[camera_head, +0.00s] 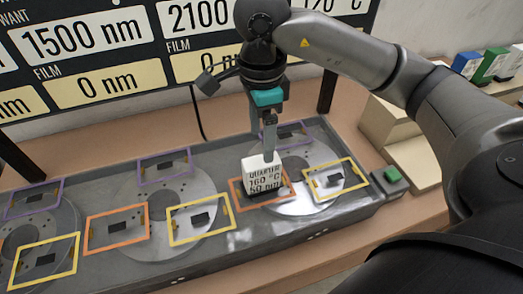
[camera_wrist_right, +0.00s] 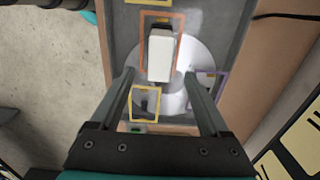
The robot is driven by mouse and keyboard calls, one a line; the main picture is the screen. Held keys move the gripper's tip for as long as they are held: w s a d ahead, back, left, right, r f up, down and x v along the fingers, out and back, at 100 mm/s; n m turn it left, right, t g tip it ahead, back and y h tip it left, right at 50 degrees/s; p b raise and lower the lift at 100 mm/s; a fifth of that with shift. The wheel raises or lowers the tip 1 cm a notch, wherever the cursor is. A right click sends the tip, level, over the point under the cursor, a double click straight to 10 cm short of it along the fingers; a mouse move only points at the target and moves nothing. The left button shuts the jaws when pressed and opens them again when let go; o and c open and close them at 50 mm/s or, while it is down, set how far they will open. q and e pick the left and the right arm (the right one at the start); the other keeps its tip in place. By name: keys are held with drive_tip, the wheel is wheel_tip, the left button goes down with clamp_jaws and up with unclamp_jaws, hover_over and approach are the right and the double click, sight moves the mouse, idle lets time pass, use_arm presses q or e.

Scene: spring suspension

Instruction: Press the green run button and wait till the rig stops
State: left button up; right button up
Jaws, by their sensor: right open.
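The green run button (camera_head: 392,174) sits on a dark box at the right end of the grey rig (camera_head: 235,245). A bit of green that looks like it shows low between my fingers in the right wrist view (camera_wrist_right: 137,128). My right gripper (camera_head: 268,148) is open, above a white block (camera_head: 262,174) lettered "QUARTER 160 °C 50 nm". It is left of the button and apart from it. The block stands at an orange frame on the right disc (camera_head: 300,204); in the wrist view the block (camera_wrist_right: 160,52) lies beyond the fingertips. My left gripper is out of view.
Several discs with purple, orange and yellow frames line the rig. A black board with readings (camera_head: 110,62) stands behind. Beige blocks (camera_head: 415,160) are right of the rig; blue, green and white items (camera_head: 490,65) stand farther right.

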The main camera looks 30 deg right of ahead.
drive_tip(key=shift+r, duration=0.65)
